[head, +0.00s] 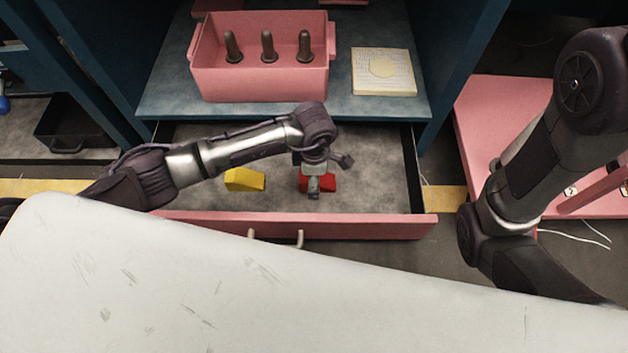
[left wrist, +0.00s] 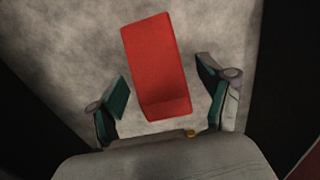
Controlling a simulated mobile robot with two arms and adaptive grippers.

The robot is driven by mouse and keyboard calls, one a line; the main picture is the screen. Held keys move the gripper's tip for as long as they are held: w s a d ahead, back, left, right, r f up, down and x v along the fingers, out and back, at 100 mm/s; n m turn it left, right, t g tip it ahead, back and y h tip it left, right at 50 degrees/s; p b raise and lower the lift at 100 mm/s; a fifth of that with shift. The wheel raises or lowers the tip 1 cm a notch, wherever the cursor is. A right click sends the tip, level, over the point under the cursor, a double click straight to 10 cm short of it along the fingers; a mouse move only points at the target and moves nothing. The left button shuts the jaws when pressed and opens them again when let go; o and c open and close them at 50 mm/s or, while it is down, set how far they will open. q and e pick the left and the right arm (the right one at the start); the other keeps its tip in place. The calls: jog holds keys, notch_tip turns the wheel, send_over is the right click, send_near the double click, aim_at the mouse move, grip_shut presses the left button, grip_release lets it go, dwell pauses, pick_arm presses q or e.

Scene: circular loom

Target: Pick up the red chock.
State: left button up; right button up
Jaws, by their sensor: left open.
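The red chock (head: 329,183) lies on the grey floor of the open drawer (head: 205,222), partly hidden in the head view by my left gripper (head: 314,190). In the left wrist view the red chock (left wrist: 156,62) is a tilted wedge-like block. Its near end is between the two fingers of my left gripper (left wrist: 165,95), with a gap on each side. The left gripper is open and empty, above the chock and pointing down. My right arm shows at the right of the head view, but its gripper is out of the picture.
A yellow chock (head: 245,180) lies in the drawer left of the red one. The drawer walls surround both. Above on the shelf (head: 165,95) stand a pink bin (head: 260,85) with dark pegs and a cream square (head: 384,72). A pink surface (head: 490,120) is at right.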

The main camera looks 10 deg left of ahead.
pick_arm(q)
jog(key=c, duration=1.4)
jog(key=shift+o, duration=0.2)
